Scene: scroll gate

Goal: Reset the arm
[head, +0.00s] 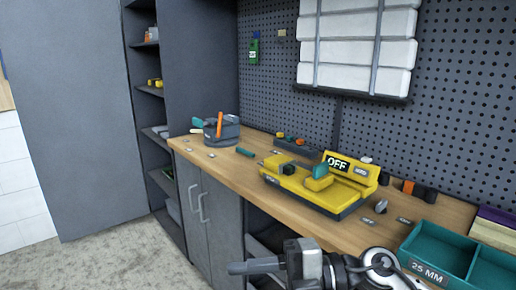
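One of my arms reaches in from the bottom edge, right of the middle, and looks like the right one. Its gripper (254,266) points left in front of the workbench's lower front, below the top. The fingers appear edge-on as one dark grey bar, so I cannot tell whether they are open or shut. No object shows at the fingertips. My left gripper is not in view.
The wooden workbench (258,187) carries a yellow device (318,184) with an "OFF" sign, a dark tool holder (221,130) and a teal bin (435,252) near the arm. Grey cabinet doors (205,210) stand below. Floor at lower left (110,262) is clear.

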